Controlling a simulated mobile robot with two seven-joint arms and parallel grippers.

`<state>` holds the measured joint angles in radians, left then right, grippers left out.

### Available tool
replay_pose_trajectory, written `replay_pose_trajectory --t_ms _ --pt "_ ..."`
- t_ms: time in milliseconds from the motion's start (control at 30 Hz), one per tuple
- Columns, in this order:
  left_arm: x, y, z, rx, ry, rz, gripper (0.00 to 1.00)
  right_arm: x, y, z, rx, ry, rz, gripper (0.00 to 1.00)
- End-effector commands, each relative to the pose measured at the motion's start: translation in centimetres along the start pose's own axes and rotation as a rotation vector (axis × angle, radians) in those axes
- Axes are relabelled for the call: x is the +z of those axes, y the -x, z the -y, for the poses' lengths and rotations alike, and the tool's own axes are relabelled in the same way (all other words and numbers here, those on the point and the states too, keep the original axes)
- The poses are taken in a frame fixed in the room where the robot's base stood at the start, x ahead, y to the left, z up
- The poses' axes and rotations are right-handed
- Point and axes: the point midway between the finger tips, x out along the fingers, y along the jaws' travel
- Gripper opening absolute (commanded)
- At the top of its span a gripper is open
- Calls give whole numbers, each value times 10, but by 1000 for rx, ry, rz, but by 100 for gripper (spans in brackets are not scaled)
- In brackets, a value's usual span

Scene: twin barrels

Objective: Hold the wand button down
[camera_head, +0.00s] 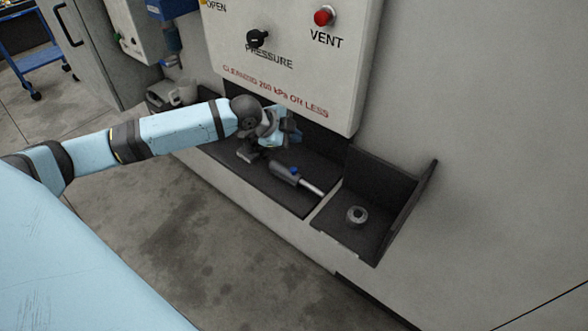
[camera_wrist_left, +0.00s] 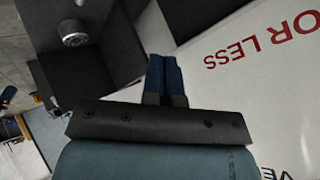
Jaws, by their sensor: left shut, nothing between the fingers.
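The wand (camera_head: 311,186) lies on the dark shelf (camera_head: 318,205) in the head view, its dark handle to the left and pale metal nozzle to the right. A blue button (camera_head: 294,170) shows on the handle's top. My left gripper (camera_head: 293,131) is above and behind the handle, close to the panel's lower edge, apart from the button. Its blue fingers (camera_wrist_left: 165,75) are together and empty in the wrist view. The wand cannot be made out in the wrist view. My right gripper is not in view.
A white panel (camera_head: 285,35) with a red VENT button (camera_head: 324,16) and a black PRESSURE knob (camera_head: 258,38) overhangs the shelf. To the right, a dark tray (camera_head: 372,245) holds a round metal fitting (camera_head: 357,215). The floor (camera_head: 170,235) in front is clear.

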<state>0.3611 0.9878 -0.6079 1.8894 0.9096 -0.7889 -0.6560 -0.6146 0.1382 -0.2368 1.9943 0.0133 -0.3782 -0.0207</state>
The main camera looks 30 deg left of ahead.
Motion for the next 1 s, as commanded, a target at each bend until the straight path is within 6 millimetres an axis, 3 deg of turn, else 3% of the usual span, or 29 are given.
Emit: replay_pose_trajectory --t_ms 267,733,1000 --pt "5 -8 -6 0 0 -1 0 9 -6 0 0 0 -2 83" --pt "35 -49 -36 0 0 -1 0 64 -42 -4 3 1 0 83" --pt "44 -61 -44 0 1 -1 0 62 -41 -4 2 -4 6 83"
